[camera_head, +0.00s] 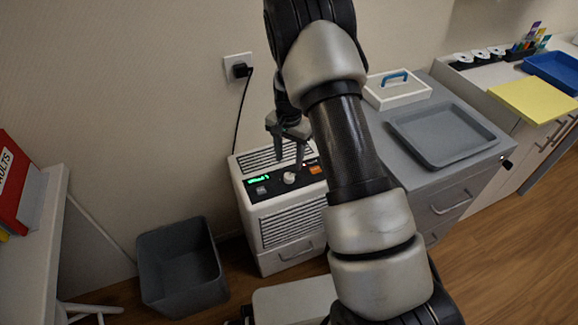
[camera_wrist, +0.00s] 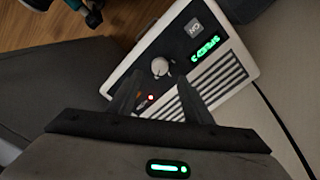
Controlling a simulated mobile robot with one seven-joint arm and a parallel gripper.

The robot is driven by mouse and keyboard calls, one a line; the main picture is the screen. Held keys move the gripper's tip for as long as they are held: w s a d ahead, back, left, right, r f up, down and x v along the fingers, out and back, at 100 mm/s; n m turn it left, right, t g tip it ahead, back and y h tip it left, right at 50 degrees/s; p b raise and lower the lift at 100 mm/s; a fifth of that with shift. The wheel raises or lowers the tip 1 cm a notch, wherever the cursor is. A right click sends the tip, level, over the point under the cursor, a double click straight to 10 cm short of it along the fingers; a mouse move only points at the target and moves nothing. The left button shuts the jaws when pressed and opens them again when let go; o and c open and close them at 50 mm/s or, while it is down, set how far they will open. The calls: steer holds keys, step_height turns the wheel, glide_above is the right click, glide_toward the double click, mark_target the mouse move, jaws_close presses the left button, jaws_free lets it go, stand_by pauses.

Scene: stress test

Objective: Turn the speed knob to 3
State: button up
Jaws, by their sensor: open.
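The speed knob (camera_head: 289,178) is a small round pale knob on the black control panel of a white machine (camera_head: 290,225). It also shows in the wrist view (camera_wrist: 160,66). A green lit display (camera_wrist: 206,46) sits beside it; it seems to read SPEED and a digit, too small to be sure of. My gripper (camera_head: 288,164) is above the panel, its fingers pointing down toward the knob. In the wrist view my gripper (camera_wrist: 158,80) is open, with the knob just beyond the gap between the fingertips. No contact with the knob is visible.
A grey button (camera_head: 261,190) and an orange switch (camera_head: 315,170) flank the knob. A grey bin (camera_head: 180,265) stands left of the machine. A grey cabinet with a tray (camera_head: 440,135) stands close on the right. A black cord runs to a wall socket (camera_head: 238,68).

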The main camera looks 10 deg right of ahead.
step_height(320, 180, up, 11)
steer(key=p, duration=0.1)
steer(key=shift+f+p, duration=0.2)
steer(key=shift+p, duration=0.2)
steer(key=s+r+n+t, duration=0.1)
steer(key=s+r+n, duration=0.1)
steer(key=s+r, duration=0.6)
steer(key=s+r+n+t, duration=0.2)
steer(key=s+r, duration=0.2)
steer(key=r, duration=0.8)
steer(key=s+r+n+t, duration=0.1)
steer(key=s+r+n, duration=0.1)
steer(key=s, duration=0.7)
steer(key=s+r+n+t, duration=0.2)
steer(key=s+r, duration=0.1)
steer(key=s, duration=0.6)
step_height(320, 180, up, 19)
steer(key=p, duration=1.9)
